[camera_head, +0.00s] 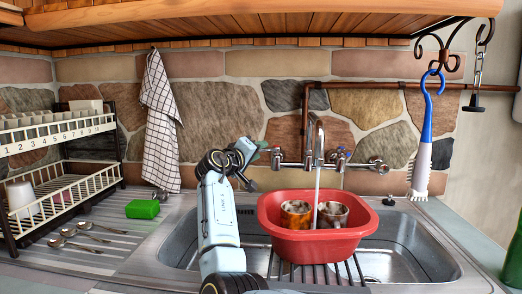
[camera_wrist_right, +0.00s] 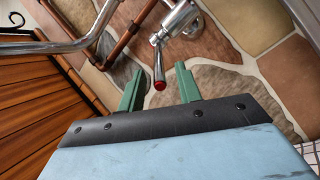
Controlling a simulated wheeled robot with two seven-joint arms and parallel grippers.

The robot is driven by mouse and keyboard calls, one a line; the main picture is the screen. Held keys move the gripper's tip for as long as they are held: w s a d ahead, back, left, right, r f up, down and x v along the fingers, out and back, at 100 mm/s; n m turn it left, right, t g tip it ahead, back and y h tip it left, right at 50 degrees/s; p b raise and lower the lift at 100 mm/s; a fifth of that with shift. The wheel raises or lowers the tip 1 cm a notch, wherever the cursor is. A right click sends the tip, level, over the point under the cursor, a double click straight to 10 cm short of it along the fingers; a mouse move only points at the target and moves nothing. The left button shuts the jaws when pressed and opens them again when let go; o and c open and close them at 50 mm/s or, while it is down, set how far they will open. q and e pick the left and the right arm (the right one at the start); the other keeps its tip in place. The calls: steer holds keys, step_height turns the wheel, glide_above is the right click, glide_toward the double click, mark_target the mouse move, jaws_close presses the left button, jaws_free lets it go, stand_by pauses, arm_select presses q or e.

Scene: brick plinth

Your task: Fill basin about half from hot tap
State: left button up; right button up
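A red basin (camera_head: 318,246) rests on a rack in the sink, with two mugs (camera_head: 296,213) inside. Water (camera_head: 317,182) runs from the spout of the wall tap (camera_head: 317,158) into it between the mugs. The water level inside cannot be made out. The red-tipped hot tap lever (camera_wrist_right: 160,75) shows in the right wrist view. My right gripper (camera_wrist_right: 159,82) is open, its green fingers on either side of the lever's tip with gaps. In the head view my right gripper (camera_head: 261,147) is beside the tap's left end. My left gripper is not in view.
A green sponge (camera_head: 143,209) and several spoons (camera_head: 78,240) lie on the drainboard at left. A dish rack (camera_head: 60,200) stands at far left. A checked towel (camera_head: 161,120) and a blue-handled brush (camera_head: 422,150) hang near the wall.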

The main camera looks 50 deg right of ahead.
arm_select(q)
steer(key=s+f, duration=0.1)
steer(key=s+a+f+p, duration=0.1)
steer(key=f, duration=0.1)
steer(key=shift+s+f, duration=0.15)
arm_select(e)
steer(key=s+a, duration=0.1)
steer(key=a, duration=1)
steer(key=shift+s, duration=0.2)
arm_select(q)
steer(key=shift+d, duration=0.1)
arm_select(e)
steer(key=shift+r, duration=0.1)
